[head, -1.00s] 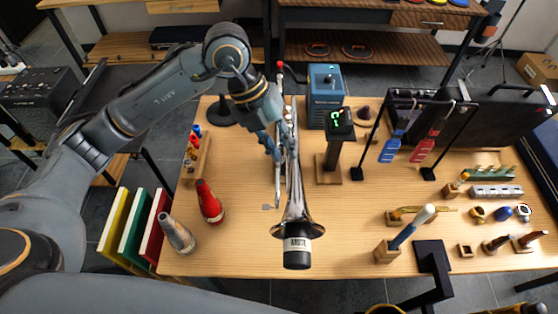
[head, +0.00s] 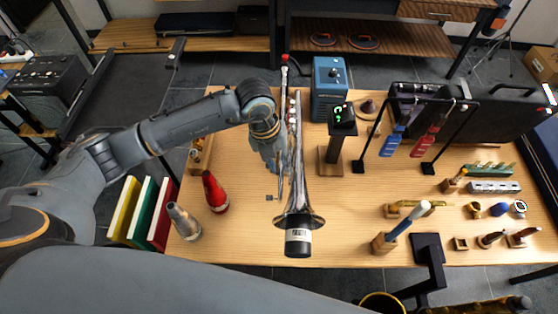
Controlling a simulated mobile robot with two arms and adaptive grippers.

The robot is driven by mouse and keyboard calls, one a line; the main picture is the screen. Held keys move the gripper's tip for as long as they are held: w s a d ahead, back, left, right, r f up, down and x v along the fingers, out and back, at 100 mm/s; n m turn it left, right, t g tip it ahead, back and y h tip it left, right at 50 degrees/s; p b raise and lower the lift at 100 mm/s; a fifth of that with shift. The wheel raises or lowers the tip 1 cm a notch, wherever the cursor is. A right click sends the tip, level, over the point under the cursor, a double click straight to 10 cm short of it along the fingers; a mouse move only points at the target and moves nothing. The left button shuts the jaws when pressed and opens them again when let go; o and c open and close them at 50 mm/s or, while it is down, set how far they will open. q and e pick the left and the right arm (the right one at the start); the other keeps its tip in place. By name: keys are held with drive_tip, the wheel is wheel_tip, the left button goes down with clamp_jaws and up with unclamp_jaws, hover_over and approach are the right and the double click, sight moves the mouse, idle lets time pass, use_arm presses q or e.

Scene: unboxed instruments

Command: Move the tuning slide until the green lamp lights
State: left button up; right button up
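A silver brass instrument (head: 299,190) lies lengthwise on the wooden table, its bell toward me with a black mute (head: 298,244) in it. My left gripper (head: 277,165) points down at the left side of its tubing. The fingers are small and overlap the tubing, so I cannot tell if they are open or shut on the tuning slide, which I cannot make out separately. A black tuner box (head: 342,115) on a post stands right of the instrument. Its face shows a glowing green mark; a separate lit lamp is not clear.
A blue box (head: 329,88) stands behind the instrument. Red (head: 214,190) and grey (head: 184,222) cones stand at the left. A black rack (head: 400,135) with blue and red tags, a black case (head: 487,125) and small parts fill the right.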

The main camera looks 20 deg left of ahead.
use_arm(q)
drive_tip(key=shift+d+f, duration=0.1)
drive_tip(key=shift+f, duration=0.35)
drive_tip(key=shift+c, duration=0.4)
clamp_jaws()
drive_tip(key=shift+w+f+b, duration=0.1)
drive_tip(key=shift+w+b, duration=0.1)
drive_tip(key=shift+b, duration=0.3)
drive_tip(key=shift+w, duration=0.15)
drive_tip(key=shift+o, duration=0.4)
unclamp_jaws()
wheel_tip(320, 180, up, 12)
drive_tip(key=a, duration=0.2)
drive_tip(key=shift+s+a, duration=0.2)
drive_tip(key=shift+s, duration=0.15)
